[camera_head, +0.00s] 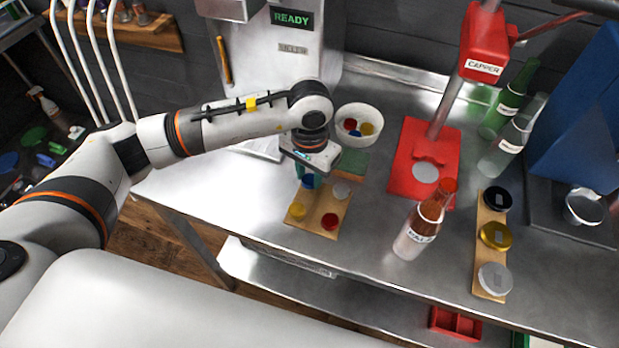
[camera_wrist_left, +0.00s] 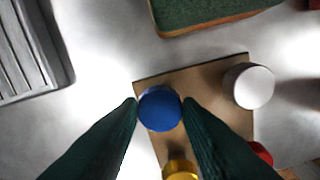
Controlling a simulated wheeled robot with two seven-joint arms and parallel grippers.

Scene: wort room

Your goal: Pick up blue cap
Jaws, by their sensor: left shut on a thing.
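The blue cap (camera_wrist_left: 160,109) lies between the two dark green fingertips of my left gripper (camera_wrist_left: 160,112) in the left wrist view, and the fingers are shut on it from both sides. In the head view the blue cap (camera_head: 308,181) shows below my left gripper (camera_head: 309,178), at the upper left corner of a small wooden board (camera_head: 318,207). I cannot tell whether the cap is touching the board or just above it. My right gripper is not in view.
A white cap (camera_head: 341,191), a yellow cap (camera_head: 297,209) and a red cap (camera_head: 329,221) sit on the same board. A white bowl (camera_head: 342,113) and a green block (camera_head: 352,162) are behind.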

